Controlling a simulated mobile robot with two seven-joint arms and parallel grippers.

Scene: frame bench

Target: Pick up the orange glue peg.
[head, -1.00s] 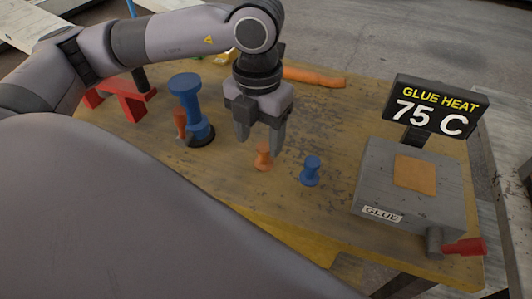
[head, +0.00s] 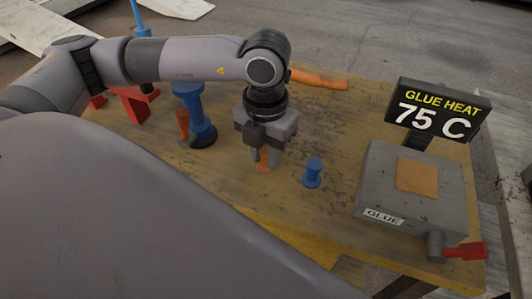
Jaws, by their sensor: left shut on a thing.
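The orange glue peg (head: 264,161) stands on the wooden bench, left of a small blue peg (head: 313,172). My left gripper (head: 264,161) points down over it, and its fingers are shut on the orange peg. The fingers hide part of the peg. Its lower end shows near the bench top, and I cannot tell whether it touches the wood. My right gripper is not in view.
A grey glue box (head: 375,188) with an orange pad (head: 417,177) and a red handle (head: 466,251) stands at the right, under a sign (head: 437,110) reading 75 C. A tall blue stand (head: 197,112) and a red piece (head: 134,103) are at the left.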

